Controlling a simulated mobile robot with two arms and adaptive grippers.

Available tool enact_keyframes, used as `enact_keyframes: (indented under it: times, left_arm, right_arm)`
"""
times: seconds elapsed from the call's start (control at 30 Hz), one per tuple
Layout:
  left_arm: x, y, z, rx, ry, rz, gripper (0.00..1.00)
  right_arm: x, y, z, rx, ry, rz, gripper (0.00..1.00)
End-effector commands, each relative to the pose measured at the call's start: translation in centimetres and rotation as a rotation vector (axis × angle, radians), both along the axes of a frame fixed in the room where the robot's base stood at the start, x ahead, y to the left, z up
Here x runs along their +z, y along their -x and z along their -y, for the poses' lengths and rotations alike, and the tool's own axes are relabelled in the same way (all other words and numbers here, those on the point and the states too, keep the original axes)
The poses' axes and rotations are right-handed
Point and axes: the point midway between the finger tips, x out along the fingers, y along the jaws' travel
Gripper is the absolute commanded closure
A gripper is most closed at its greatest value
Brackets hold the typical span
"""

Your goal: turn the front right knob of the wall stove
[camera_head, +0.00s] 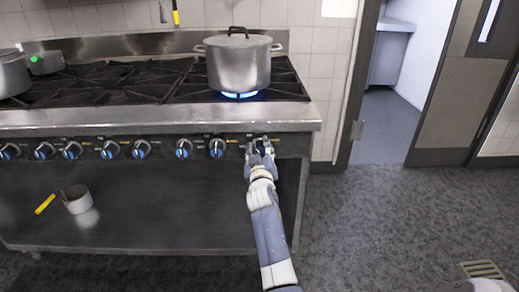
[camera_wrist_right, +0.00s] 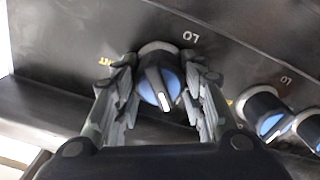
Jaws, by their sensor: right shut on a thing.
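The wall stove (camera_head: 150,121) has a row of black and blue knobs along its front panel. My right gripper (camera_head: 260,150) is at the rightmost knob, which it mostly hides in the head view. In the right wrist view that front right knob (camera_wrist_right: 160,82) sits between the two fingers of my right gripper (camera_wrist_right: 158,98), which are shut on its sides. The knob's white pointer line points down and slightly right in that picture. My left gripper is not in view.
More pots (camera_head: 12,75) stand at the left. A small pan (camera_head: 78,203) lies on the lower shelf (camera_head: 150,215).

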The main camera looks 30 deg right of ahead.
Motion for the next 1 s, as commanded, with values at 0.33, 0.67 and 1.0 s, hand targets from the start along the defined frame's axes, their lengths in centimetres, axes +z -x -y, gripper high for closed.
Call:
enact_keyframes:
  times: [0.33, 0.67, 1.0]
  left_arm:
    - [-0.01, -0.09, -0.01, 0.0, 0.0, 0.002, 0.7]
    - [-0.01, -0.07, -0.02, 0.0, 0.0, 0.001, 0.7]
    - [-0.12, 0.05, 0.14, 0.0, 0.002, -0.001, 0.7]
  right_arm:
    - [-0.06, -0.01, -0.01, 0.0, 0.003, -0.003, 0.86]
    - [-0.04, 0.0, 0.0, 0.0, 0.003, -0.002, 0.42]
    - [-0.04, 0.0, 0.0, 0.0, -0.017, 0.01, 0.42]
